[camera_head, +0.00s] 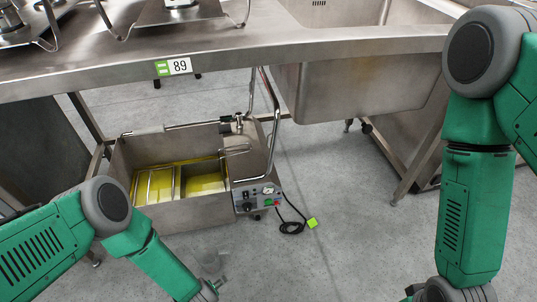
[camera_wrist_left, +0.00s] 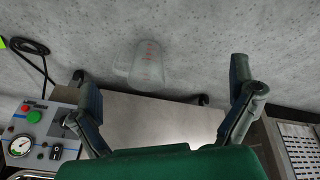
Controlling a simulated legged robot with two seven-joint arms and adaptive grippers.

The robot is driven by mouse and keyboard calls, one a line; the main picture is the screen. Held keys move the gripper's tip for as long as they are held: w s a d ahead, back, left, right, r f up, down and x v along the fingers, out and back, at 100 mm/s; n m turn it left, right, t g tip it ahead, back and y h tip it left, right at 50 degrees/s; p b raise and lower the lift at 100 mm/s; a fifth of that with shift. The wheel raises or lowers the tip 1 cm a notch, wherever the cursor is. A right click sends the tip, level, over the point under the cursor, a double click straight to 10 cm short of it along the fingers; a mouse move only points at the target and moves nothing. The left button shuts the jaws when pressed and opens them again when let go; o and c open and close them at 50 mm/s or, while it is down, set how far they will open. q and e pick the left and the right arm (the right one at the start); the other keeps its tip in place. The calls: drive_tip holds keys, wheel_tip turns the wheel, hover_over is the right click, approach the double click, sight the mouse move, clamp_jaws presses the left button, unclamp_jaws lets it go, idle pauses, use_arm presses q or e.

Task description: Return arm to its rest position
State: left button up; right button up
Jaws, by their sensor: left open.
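My left arm reaches in from the left in the head view, and its gripper (camera_head: 208,290) is at the bottom edge, mostly cut off. In the left wrist view my left gripper (camera_wrist_left: 160,78) has its two fingers spread wide with nothing between them touching. A clear measuring jug (camera_wrist_left: 146,67) with red markings is on the grey floor beyond the fingers, apart from them. The jug (camera_head: 211,264) shows faintly in the head view, just above the gripper. My right arm hangs down at the right; its gripper is out of view.
A steel fryer-like machine (camera_head: 187,214) with yellow liquid and a control panel (camera_head: 259,197) stands close beside my left forearm. A black cable with a green plug (camera_head: 312,223) lies on the floor. A steel counter (camera_head: 300,47) with sink spans above. Floor between my arms is mostly clear.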

use_arm(q)
drive_tip(key=s+a+r+m+g+p, duration=0.1)
drive_tip(key=s+a+r+m+p, duration=0.1)
drive_tip(key=r, duration=0.9)
drive_tip(key=s+a+r+m+g+h+p, duration=0.1)
drive_tip(key=s+a+r+m, duration=0.3)
drive_tip(key=r, duration=0.7)
drive_tip(key=s+a+r+m+g+p, duration=0.1)
drive_tip(key=s+a+r+m+p, duration=0.2)
drive_tip(key=s+r, duration=0.3)
wheel_tip(320, 180, up, 6)
drive_tip(key=shift+s+f+p, duration=0.25)
drive_tip(key=shift+s+p, duration=0.15)
drive_tip(key=shift+p, duration=0.2)
